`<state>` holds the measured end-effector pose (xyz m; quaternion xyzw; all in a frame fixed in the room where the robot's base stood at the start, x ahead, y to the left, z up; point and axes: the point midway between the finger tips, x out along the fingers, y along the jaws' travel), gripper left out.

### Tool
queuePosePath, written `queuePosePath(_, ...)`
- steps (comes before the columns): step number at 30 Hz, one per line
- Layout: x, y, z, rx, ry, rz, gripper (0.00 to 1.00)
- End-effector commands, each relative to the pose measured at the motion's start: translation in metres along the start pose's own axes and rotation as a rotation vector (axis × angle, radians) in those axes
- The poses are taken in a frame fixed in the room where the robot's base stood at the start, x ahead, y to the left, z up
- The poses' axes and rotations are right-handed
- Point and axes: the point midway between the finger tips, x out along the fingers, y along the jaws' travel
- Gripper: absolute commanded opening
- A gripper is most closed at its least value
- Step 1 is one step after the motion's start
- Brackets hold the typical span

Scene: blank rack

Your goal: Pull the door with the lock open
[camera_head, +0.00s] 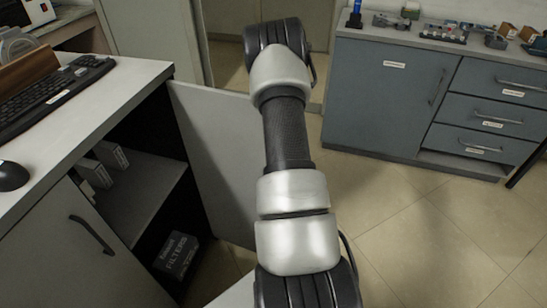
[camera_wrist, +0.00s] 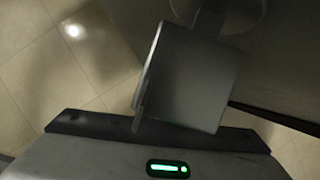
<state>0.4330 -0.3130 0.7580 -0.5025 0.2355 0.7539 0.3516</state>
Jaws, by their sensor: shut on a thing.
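The open door (camera_head: 215,150) is a light grey panel swung out from the left cabinet, its inner side facing me. Its far part passes behind my arm. In the wrist view a dark panel (camera_wrist: 282,55), likely the door's face, fills the upper right. A small grey fitting with a round base (camera_wrist: 236,14), perhaps the lock, shows at the top. My gripper (camera_wrist: 205,28) reaches up to this fitting with its grey fingers and is shut on it; the exact contact is unclear. In the head view my arm hides the gripper and the lock.
The cabinet's interior holds a black filters box (camera_head: 177,255) and small boxes (camera_head: 108,155). A keyboard (camera_head: 50,98) and mouse (camera_head: 13,176) lie on its top. A blue-grey drawer cabinet (camera_head: 388,90) stands behind right. Tiled floor (camera_head: 425,235) at right is clear.

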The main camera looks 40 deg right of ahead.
Motion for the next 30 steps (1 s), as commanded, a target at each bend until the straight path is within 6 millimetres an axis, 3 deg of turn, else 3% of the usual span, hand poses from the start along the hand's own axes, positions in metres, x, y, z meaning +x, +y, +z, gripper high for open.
queuePosePath(9,0.0,0.001,-0.001,0.0,0.002,0.002,0.0)
queuePosePath(10,0.0,0.001,-0.001,0.001,0.002,0.002,0.13)
queuePosePath(13,0.0,0.001,-0.001,0.0,0.001,0.001,0.26)
queuePosePath(23,-0.003,0.0,-0.001,0.0,0.003,0.0,0.26)
queuePosePath(30,-0.041,0.0,-0.001,0.0,0.007,0.0,0.26)
